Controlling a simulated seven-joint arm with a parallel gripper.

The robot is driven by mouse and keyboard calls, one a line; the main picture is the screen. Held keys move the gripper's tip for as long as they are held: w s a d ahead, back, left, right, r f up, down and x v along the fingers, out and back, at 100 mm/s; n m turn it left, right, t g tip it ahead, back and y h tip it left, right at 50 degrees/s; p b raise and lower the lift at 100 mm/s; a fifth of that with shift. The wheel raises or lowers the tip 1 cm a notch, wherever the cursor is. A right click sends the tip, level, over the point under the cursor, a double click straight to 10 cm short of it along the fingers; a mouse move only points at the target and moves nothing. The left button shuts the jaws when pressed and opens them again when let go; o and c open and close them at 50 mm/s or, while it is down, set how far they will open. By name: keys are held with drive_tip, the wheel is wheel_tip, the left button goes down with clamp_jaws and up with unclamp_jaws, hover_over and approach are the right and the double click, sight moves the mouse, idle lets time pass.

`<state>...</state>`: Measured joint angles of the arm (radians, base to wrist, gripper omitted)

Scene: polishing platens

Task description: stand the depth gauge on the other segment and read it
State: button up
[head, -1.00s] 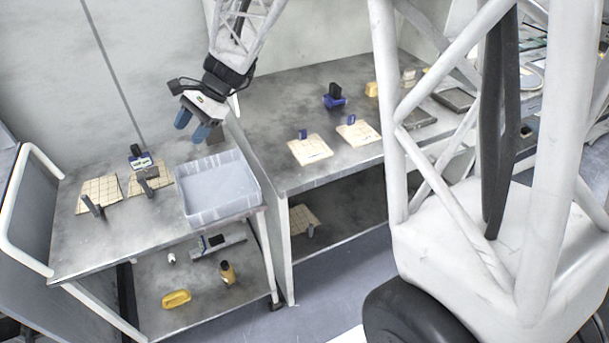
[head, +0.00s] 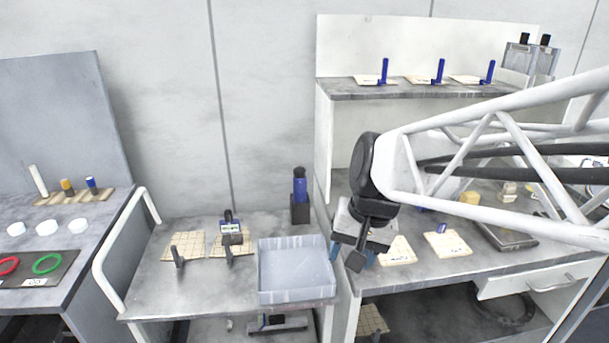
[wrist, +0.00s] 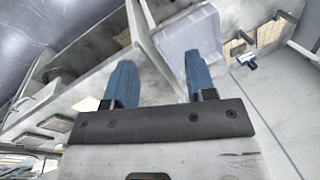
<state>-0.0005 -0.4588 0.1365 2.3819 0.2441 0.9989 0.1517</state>
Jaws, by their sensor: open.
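The depth gauge (head: 231,227), with a dark grip and a small lit display, stands upright at the back edge of the right tiled segment (head: 243,249) on the cart. Its reading is too small to make out. The other tiled segment (head: 184,240) lies just left of it. A dark upright handle stands at the front of each segment.
A grey tote (head: 332,292) stands on the cart, right of the segments. A blue tool (head: 300,184) stands in a dark holder behind it. The bench at right holds pale pads (head: 447,244) with blue handles. The cart's white rail (head: 112,245) rises at left.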

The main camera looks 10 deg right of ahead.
drive_tip(key=s+d+n+t+h, duration=0.1)
drive_tip(key=s+d+n+h, duration=0.1)
drive_tip(key=s, duration=0.6)
drive_tip(key=shift+s+d+n+t+h, duration=0.3)
drive_tip(key=shift+d+n, duration=0.2)
drive_tip(key=shift+d, duration=0.5)
